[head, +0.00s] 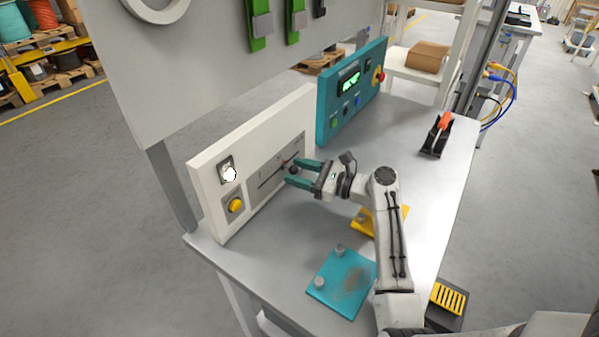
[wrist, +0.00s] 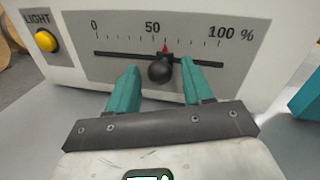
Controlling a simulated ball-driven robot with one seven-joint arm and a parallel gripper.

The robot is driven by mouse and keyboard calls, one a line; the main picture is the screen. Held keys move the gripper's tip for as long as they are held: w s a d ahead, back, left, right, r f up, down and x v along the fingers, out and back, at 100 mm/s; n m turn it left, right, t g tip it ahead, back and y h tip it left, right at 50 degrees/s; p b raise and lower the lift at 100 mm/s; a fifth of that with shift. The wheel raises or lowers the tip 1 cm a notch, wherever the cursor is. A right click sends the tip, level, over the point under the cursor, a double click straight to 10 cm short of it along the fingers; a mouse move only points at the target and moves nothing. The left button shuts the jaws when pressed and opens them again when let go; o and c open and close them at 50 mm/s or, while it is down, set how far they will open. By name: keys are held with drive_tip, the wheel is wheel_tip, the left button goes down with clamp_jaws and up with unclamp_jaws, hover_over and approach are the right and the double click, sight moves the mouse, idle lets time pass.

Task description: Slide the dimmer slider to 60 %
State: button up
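The dimmer slider has a round black knob (wrist: 161,71) on a dark horizontal slot in a grey scale plate (wrist: 112,68). The scale reads 0, 50 and 100 %. A red pointer (wrist: 165,46) above the knob stands a little right of the 50 mark. My gripper (wrist: 158,68) has its two teal fingers on either side of the knob, with small gaps visible, so it looks open around it. In the head view my gripper (head: 295,172) is at the white panel (head: 207,185), and the knob (head: 293,169) shows between the fingertips.
The white panel also carries a yellow light button (head: 236,205) and a rocker switch (head: 228,170). A teal control box (head: 328,105) stands behind it. A teal plate with pegs (head: 342,283) and a yellow plate (head: 364,222) lie on the bench near my arm.

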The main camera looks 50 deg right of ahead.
drive_tip(key=p+v, duration=0.4)
drive_tip(key=v, duration=0.5)
drive_tip(key=shift+s+d+r, duration=0.1)
drive_tip(key=shift+s, duration=0.2)
drive_tip(key=shift+s+d, duration=0.1)
drive_tip(key=shift+s, duration=0.45)
